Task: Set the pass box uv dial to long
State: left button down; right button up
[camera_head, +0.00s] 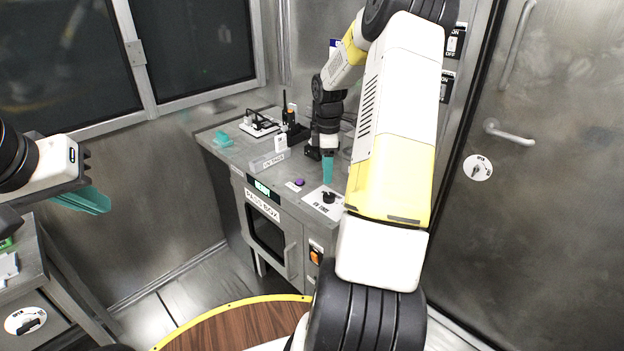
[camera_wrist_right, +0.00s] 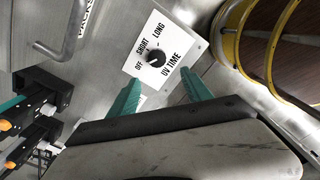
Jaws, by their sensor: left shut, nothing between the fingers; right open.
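The pass box (camera_head: 284,222) stands against the back wall, with its name on the front. On its top is a white plate marked UV TIME (camera_head: 318,206) with a black round dial (camera_head: 328,197). The right wrist view shows the dial (camera_wrist_right: 155,57) with OFF, SHORT and LONG printed around it; where its pointer stands is too small to tell. My right gripper (camera_head: 327,172) is open above and behind the dial, teal fingers pointing down. In the right wrist view its fingertips (camera_wrist_right: 163,88) are apart, with the dial beyond them, untouched. My left gripper (camera_head: 98,203) is shut and empty at the far left.
A purple button (camera_head: 299,182), a UV THICS-like labelled block (camera_head: 270,160) and a black charger with a radio (camera_head: 291,128) share the top. A orange switch (camera_head: 315,256) is on the front. A side table (camera_head: 30,270) stands at left, a metal door (camera_head: 540,200) at right.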

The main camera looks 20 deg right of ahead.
aim_at(329, 195)
jog(key=shift+w+d+f, duration=0.1)
jog(key=shift+d+f, duration=0.2)
jog(key=shift+f, duration=0.25)
jog(key=shift+w+d+f, duration=0.1)
jog(key=shift+d+f, duration=0.15)
jog(key=shift+f, duration=0.3)
notch_tip(329, 195, down, 8)
jog(key=shift+r, duration=0.25)
grip_shut()
